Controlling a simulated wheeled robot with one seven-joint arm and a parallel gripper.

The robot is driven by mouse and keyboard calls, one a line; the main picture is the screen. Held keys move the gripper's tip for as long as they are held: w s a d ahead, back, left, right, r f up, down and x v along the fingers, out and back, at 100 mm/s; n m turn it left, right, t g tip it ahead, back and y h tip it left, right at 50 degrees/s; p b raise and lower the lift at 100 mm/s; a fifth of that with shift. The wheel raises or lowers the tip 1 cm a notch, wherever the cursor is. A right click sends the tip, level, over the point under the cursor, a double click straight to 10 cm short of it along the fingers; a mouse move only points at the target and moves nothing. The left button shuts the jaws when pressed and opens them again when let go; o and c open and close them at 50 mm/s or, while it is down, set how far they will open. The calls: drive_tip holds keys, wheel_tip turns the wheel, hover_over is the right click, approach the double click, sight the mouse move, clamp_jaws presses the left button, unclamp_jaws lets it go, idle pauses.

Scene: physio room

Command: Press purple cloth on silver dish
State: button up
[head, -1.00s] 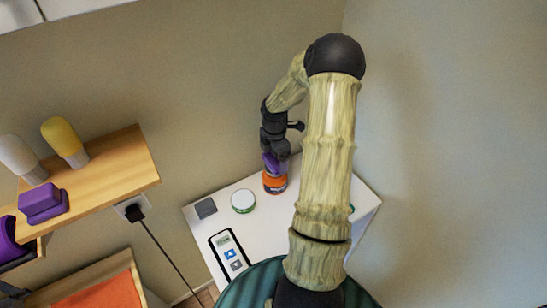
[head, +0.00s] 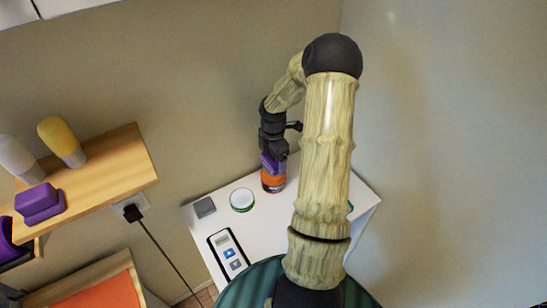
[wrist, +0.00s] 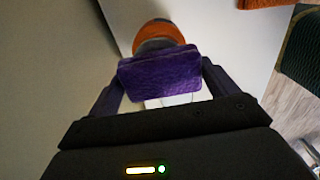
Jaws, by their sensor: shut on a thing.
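My gripper (head: 273,157) is shut on a purple cloth (wrist: 160,74), a thick block-like pad that spans both fingers in the wrist view. In the head view the cloth (head: 269,165) is right above an orange jar (head: 273,182) on the white tabletop (head: 210,224). In the wrist view the orange jar (wrist: 157,37) shows just beyond the cloth, partly hidden by it. I cannot tell whether they touch. No clearly silver dish stands out. A round pale-topped container with a green rim (head: 242,200) stands left of the jar.
A small grey block (head: 204,207) and a white-and-black device with blue buttons (head: 229,253) are on the tabletop. A wooden shelf (head: 120,165) at left holds a purple block (head: 39,204) and two bottles. Walls rise close behind and right. My arm hides the tabletop's middle.

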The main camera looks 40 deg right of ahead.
sight(273, 158)
drive_tip(key=shift+f+b, duration=0.3)
drive_tip(key=shift+f, duration=0.35)
idle(0.7)
idle(0.5)
wheel_tip(273, 158, up, 7)
drive_tip(key=p, duration=0.7)
drive_tip(key=shift+r, duration=0.1)
drive_tip(key=shift+a, duration=0.1)
idle(0.8)
